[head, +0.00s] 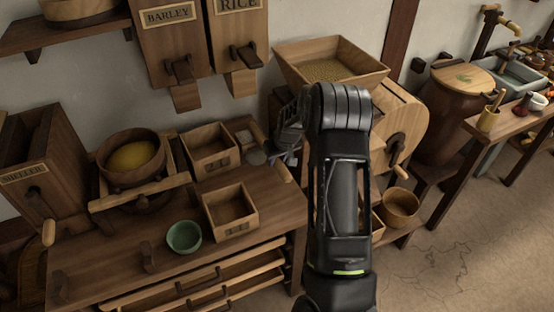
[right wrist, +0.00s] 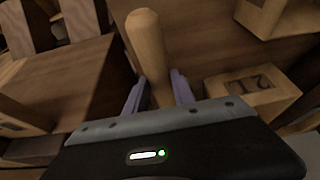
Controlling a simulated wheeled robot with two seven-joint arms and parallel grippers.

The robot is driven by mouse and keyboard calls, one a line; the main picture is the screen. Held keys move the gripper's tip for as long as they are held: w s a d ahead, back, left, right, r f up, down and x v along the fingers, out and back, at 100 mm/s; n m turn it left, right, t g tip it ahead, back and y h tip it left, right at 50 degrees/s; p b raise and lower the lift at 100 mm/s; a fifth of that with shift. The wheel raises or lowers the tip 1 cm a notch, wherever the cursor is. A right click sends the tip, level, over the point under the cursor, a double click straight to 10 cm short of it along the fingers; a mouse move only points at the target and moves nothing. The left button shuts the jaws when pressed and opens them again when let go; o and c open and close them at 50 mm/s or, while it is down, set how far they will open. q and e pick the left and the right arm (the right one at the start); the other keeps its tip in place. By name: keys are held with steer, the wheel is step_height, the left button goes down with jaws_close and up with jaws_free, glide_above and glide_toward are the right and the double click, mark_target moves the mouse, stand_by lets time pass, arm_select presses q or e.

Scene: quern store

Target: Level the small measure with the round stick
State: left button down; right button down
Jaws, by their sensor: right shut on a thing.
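The round stick (right wrist: 147,48) is a pale wooden rod with a rounded end, held between the fingers of my right gripper (right wrist: 158,92) in the right wrist view. In the head view my right gripper (head: 284,152) is above the right back part of the counter, partly hidden by its own arm. Two square, open wooden measures with labels stand on the counter: one at the back (head: 192,162) and one in front (head: 244,226). The front one looks empty inside. I cannot tell from their labels which is the small measure. My left gripper is not in view.
A green cup (head: 184,237) stands left of the front measure. A wooden bowl (head: 131,173) with yellow meal sits at the left on a frame. A grain hopper (head: 345,76) stands behind my right arm. The counter's front left is mostly clear.

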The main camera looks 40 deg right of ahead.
stand_by(0.4)
steer(key=shift+w+a, duration=0.2)
steer(key=shift+a, duration=0.45)
steer(key=shift+w+a, duration=0.2)
steer(key=shift+a, duration=0.4)
steer(key=shift+w+a+p, duration=0.2)
steer(key=shift+a+p, duration=0.05)
steer(key=shift+a, duration=0.25)
steer(key=shift+w+a+p, duration=0.15)
steer(key=shift+a+p, duration=0.05)
steer(key=shift+a, duration=0.3)
steer(key=shift+s+d+r, duration=0.2)
steer(key=shift+d+r, duration=0.35)
steer(key=shift+r, duration=0.25)
steer(key=shift+r, duration=0.1)
steer(key=r, duration=0.1)
steer(key=r+p, duration=0.1)
steer(key=r, duration=0.1)
steer(key=d+r+p, duration=0.1)
steer(key=shift+s+r, duration=0.15)
steer(key=shift+r, duration=0.25)
